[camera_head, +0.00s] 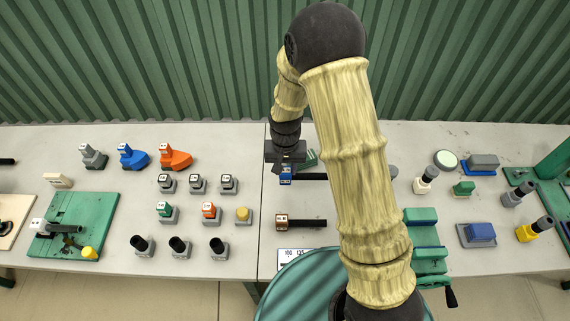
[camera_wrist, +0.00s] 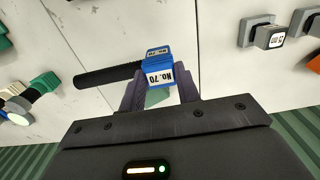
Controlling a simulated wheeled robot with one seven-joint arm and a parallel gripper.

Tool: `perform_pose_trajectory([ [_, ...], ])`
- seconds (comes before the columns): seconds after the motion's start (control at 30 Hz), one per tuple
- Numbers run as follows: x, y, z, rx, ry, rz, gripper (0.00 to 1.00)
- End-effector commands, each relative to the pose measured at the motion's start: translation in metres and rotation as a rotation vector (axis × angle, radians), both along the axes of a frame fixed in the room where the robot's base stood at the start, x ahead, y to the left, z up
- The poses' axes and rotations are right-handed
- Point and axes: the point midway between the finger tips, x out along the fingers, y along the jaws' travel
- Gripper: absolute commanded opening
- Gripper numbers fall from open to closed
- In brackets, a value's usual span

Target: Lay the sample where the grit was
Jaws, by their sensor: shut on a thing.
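My gripper (camera_head: 287,166) is shut on a blue block (camera_wrist: 159,68) labelled "No. 70", from which a black rod (camera_wrist: 107,74) sticks out. The rod points left in the wrist view and right in the head view. In the head view the blue block (camera_head: 286,175) is low over or on the pale table; I cannot tell whether it touches. A green piece (camera_wrist: 157,96) shows between the fingers just behind the block. A similar orange-brown block (camera_head: 281,221) with a black rod lies nearer the front. I read no label naming a sample or grit.
Left are several grey-based blocks and black cylinders, an orange wedge (camera_head: 175,158), a blue wedge (camera_head: 133,157) and a green board (camera_head: 98,213). A number card (camera_head: 296,253) lies at the front edge. Right are a green vise (camera_head: 428,240) and several small blocks. My arm hides the middle right.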

Motion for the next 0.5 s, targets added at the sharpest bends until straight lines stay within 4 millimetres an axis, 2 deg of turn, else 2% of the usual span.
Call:
perform_pose_trajectory([
  [0.2, -0.001, 0.0, 0.0, -0.002, -0.001, -0.001, 0.0],
  [0.5, -0.001, 0.0, -0.02, -0.002, -0.001, -0.001, 0.0],
])
